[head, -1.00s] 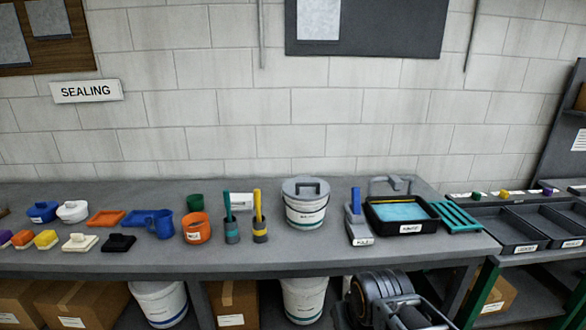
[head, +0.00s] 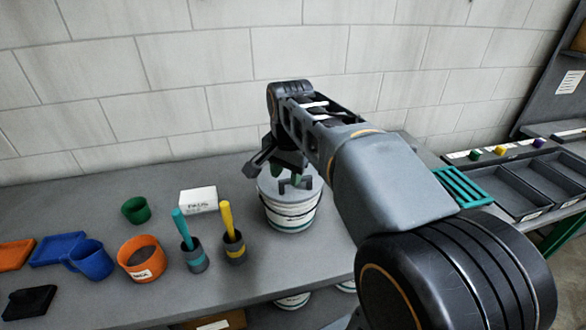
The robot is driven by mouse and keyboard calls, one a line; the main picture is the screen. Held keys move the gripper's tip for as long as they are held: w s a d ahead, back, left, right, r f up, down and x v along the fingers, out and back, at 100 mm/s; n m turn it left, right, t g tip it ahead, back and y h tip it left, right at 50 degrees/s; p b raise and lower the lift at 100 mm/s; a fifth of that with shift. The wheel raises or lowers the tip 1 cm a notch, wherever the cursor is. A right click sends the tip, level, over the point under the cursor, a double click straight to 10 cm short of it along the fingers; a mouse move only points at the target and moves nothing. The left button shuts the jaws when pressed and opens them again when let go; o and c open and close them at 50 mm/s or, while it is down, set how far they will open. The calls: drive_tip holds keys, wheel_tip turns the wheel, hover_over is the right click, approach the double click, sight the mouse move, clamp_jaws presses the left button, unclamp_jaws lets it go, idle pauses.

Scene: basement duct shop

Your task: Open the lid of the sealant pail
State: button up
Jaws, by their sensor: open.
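The sealant pail (head: 291,213) is white with dark bands and stands upright on the bench. Its grey lid (head: 268,184) sits on top, with a dark raised handle (head: 296,184) partly in view. My gripper (head: 283,172) is open and hangs over the lid, close to the handle. From this view I cannot tell whether the fingers touch the handle or stand around it.
Left of the pail stand two cups with a yellow-handled tool (head: 227,219) and a teal-handled tool (head: 183,230), a white box (head: 199,200), a green cup (head: 136,210), an orange container (head: 141,258) and a blue mug (head: 88,258). A teal rack (head: 463,187) and dark trays (head: 518,187) lie to the right.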

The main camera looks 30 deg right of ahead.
drive_tip(key=w+d+r+m+g, duration=0.2)
drive_tip(key=w+d+r+m, duration=0.35)
drive_tip(key=m, duration=0.35)
drive_tip(key=f, duration=1.2)
drive_tip(key=shift+w+a+f, duration=0.1)
drive_tip(key=shift+w+f, duration=0.15)
drive_tip(key=shift+w, duration=0.05)
drive_tip(key=shift+c, duration=0.4)
clamp_jaws()
